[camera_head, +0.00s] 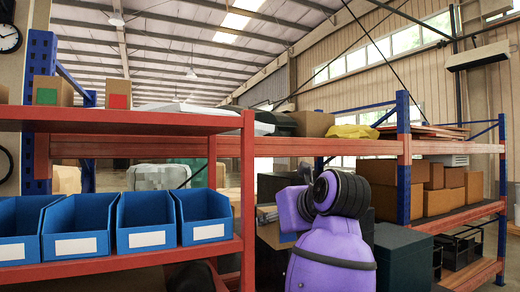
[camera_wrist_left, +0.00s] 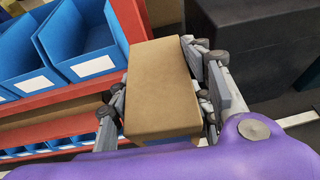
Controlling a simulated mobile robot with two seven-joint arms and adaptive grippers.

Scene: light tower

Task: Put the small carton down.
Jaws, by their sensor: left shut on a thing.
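The carton is beside the front edge of a red shelf with blue bins. In the head view a purple arm (camera_head: 332,255) rises at centre right. My right gripper is not in view.
Several blue bins (camera_head: 140,221) stand on the lower red shelf (camera_head: 135,264). The upper red shelf (camera_head: 150,121) holds a green-marked carton (camera_head: 60,92) and a red-marked carton (camera_head: 117,94), with clear board between and right of them. A rack with brown boxes (camera_head: 437,202) stands at right.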

